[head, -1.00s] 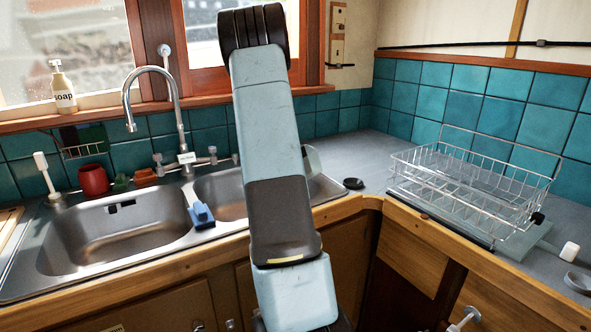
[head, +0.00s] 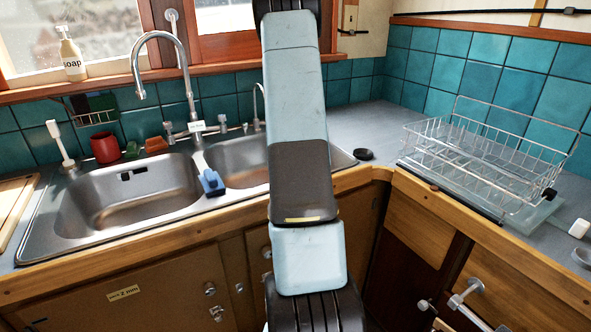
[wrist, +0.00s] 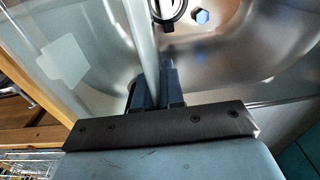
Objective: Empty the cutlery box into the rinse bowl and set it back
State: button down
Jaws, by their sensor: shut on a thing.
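My gripper's dark fingers (wrist: 156,88) show in the wrist view, shut on the edge of a pale, upright thing (wrist: 146,42). It looks like the wall of a see-through box, most likely the cutlery box; its full shape and any cutlery are unclear. A steel basin (wrist: 225,60) lies below, with a small blue piece (wrist: 202,17) in it. In the head view my arm hides my gripper and the held thing. The right sink basin (head: 240,158), possibly the rinse bowl, is partly behind my arm. The left basin (head: 130,195) looks empty.
A wire dish rack (head: 490,160) stands on the right counter. A tall tap (head: 183,70) rises behind the sink. A blue piece (head: 211,182) sits on the divider between the basins. A red cup (head: 104,147) and soap bottle (head: 72,57) are at the back left. A dark disc (head: 363,154) lies right of the sink.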

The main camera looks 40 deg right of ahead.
jog(key=shift+r, duration=1.95)
jog(key=shift+y, duration=0.3)
